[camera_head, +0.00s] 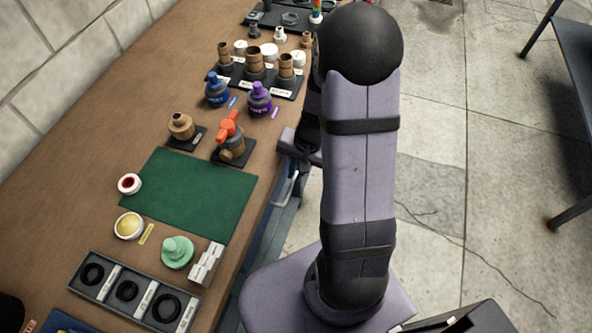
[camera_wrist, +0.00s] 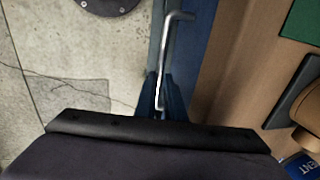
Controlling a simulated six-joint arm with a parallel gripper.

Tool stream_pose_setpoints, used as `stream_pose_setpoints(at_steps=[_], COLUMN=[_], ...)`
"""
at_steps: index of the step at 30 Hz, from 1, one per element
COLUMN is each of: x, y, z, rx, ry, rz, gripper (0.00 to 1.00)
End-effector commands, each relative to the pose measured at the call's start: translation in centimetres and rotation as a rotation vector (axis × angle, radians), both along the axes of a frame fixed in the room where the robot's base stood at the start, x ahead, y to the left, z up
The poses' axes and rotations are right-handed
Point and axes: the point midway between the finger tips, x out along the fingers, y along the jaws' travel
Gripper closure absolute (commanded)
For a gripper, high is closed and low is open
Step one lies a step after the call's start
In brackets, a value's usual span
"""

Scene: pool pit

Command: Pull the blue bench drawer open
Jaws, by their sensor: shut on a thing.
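The blue drawer (camera_wrist: 204,60) shows in the wrist view as a blue strip along the edge of the wooden bench. Its pale metal bar handle (camera_wrist: 167,45) runs down the picture, with a bent end at the top. My gripper (camera_wrist: 161,100) is shut on the lower part of this handle, one dark finger on each side. In the head view the bench front is partly hidden by my arm, and the handle (camera_head: 295,186) shows only in part beside the bench edge. How far the drawer stands out is hard to tell.
Concrete floor (camera_head: 440,150) is open to the right; a dark table (camera_head: 578,60) stands beyond.

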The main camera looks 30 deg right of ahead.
Motion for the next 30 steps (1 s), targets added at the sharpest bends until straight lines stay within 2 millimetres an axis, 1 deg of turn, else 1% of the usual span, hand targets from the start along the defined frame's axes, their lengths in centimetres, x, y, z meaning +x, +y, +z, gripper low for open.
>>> stream_pose_setpoints(at_steps=[5, 12, 18, 21, 24, 30], x=[-1.6, -5.2, -7.9, -8.6, -9.0, -9.0], y=[-1.8, -5.5, -8.1, -8.8, -9.1, -9.1], z=[-0.2, -0.2, -0.1, 0.0, 0.0, 0.1], rx=[0.000, 0.000, 0.000, -0.001, -0.001, -0.001], ry=[-0.001, -0.002, -0.001, -0.002, -0.003, -0.002], rz=[-0.007, -0.009, -0.006, -0.004, -0.002, 0.000], gripper=[1.00, 1.00, 1.00, 1.00, 1.00, 1.00])
